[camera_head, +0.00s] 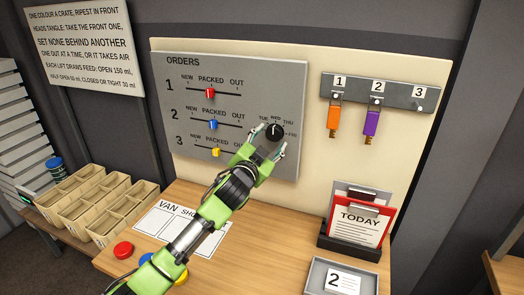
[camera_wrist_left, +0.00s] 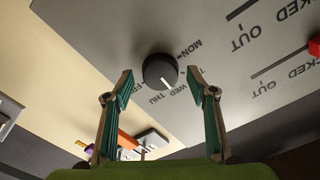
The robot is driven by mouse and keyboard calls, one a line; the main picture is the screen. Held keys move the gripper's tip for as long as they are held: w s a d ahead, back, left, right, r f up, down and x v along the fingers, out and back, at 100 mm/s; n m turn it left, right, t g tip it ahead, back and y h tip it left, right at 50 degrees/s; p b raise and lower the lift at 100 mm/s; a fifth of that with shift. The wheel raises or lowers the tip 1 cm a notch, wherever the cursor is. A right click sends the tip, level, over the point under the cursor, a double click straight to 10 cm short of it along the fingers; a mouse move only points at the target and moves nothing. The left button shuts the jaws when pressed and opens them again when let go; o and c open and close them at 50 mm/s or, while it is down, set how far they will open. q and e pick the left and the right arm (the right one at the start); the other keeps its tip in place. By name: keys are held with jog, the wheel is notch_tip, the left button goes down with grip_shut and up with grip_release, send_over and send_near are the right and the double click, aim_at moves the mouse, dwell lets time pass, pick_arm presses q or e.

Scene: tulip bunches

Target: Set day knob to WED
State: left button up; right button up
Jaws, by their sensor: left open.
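The day knob (camera_head: 274,131) is a round black dial at the right of the grey ORDERS board (camera_head: 275,80). Day labels including TUE, WED, THU and FRI ring it. In the left wrist view the knob (camera_wrist_left: 158,70) has a white pointer line facing the WED and THU labels; I cannot tell exactly which one it meets. My left gripper (camera_head: 270,141) is open in front of the knob. In the wrist view the fingertips of the left gripper (camera_wrist_left: 160,76) stand to either side of the knob, with gaps showing. My right gripper is not in view.
Red, blue and yellow sliders (camera_head: 210,93) sit left of the knob on the board. Orange (camera_head: 333,118) and purple (camera_head: 372,123) tags hang from a rack at right. A TODAY card holder (camera_head: 350,245) and a grey tray (camera_head: 318,277) stand on the wooden table.

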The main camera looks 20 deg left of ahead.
pick_arm(q)
jog(key=s, duration=1)
jog(key=shift+s+a, duration=0.2)
jog(key=shift+s, duration=0.05)
